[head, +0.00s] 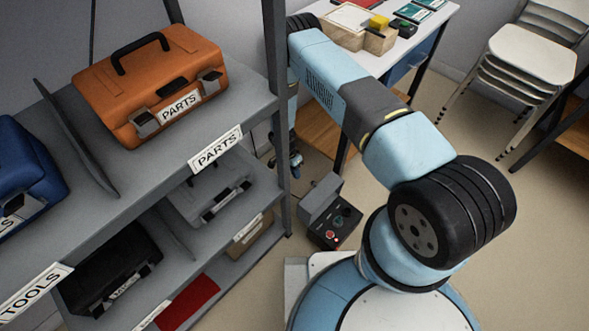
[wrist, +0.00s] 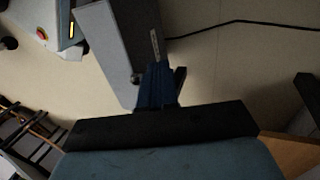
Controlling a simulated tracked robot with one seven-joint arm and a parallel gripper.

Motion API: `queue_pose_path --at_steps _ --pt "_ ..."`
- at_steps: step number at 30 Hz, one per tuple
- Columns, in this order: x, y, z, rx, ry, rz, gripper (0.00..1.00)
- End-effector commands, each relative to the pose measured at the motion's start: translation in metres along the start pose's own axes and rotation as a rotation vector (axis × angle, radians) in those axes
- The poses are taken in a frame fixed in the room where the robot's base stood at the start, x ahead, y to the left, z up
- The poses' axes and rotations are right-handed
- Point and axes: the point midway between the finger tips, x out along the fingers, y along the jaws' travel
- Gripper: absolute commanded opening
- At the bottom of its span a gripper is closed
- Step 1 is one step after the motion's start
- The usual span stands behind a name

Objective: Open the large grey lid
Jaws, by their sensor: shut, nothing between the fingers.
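The large grey lid (head: 320,198) stands raised at the back of a small dark control box (head: 338,228) on the floor, and the box's face with a red button shows uncovered. In the wrist view the lid (wrist: 112,45) is a long grey slab running down from the top, with a small label at its right edge. My gripper (head: 296,163) points down to the left of the lid in the head view. In the wrist view my gripper (wrist: 157,68) is shut and empty, its dark blue fingers overlapping the lid's lower right edge. I cannot tell whether they touch.
A grey shelf rack (head: 235,150) with an orange parts case (head: 150,85) and other cases stands at left. A white table (head: 400,48) stands behind, with stacked chairs (head: 530,55) at right. A black cable (wrist: 250,24) lies on the floor beyond the fingers.

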Motion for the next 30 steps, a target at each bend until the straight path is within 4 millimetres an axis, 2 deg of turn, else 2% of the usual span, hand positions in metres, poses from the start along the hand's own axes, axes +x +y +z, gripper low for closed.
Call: queue_pose_path --at_steps 3,10,15,19,30 --pt "0.021 0.0 -0.001 0.002 -0.001 0.001 0.0" --pt "0.052 0.002 -0.001 0.001 0.0 0.001 0.0" --pt "0.059 0.023 -0.001 0.001 -0.001 0.001 0.0" --pt "0.063 0.032 -0.001 0.001 0.0 0.0 0.0" --pt "0.065 0.037 -0.001 0.001 0.0 -0.001 0.0"
